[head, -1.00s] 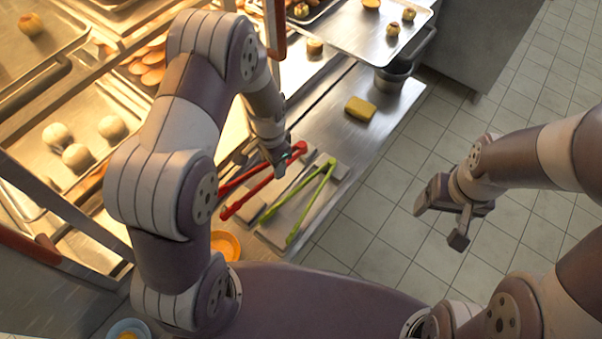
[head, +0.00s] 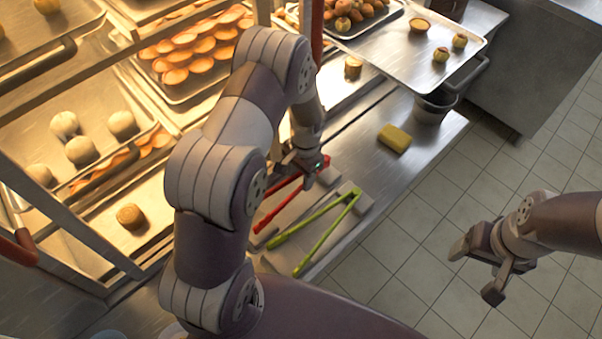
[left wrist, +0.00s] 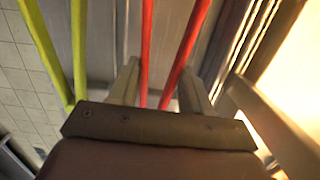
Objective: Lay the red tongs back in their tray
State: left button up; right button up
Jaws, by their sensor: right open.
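The red tongs (head: 276,211) have two long arms spread in a V. In the head view they lie beside the green tongs, on the shelf side, over pale grey trays (head: 290,207) on the steel counter. My left gripper (head: 308,168) is at their far end. The wrist body hides the gripped end. I cannot tell how high the tongs are above the trays. My right gripper (head: 478,268) is open and empty over the floor.
Green tongs (head: 310,215) lie close by on the right. A lit shelf rack with trays of buns (head: 80,150) stands left. The floor at right is clear.

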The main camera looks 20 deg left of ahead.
pick_arm(q)
notch_tip(320, 180, down, 2)
jog(key=shift+b, duration=0.3)
jog(key=o, duration=0.6)
jog(key=shift+o, duration=0.2)
jog(key=shift+r, duration=0.15)
notch_tip(320, 180, up, 12)
jog(key=w+p, duration=0.1)
jog(key=shift+d+r+p, duration=0.25)
jog(key=shift+p, duration=0.05)
jog(key=shift+w, duration=0.15)
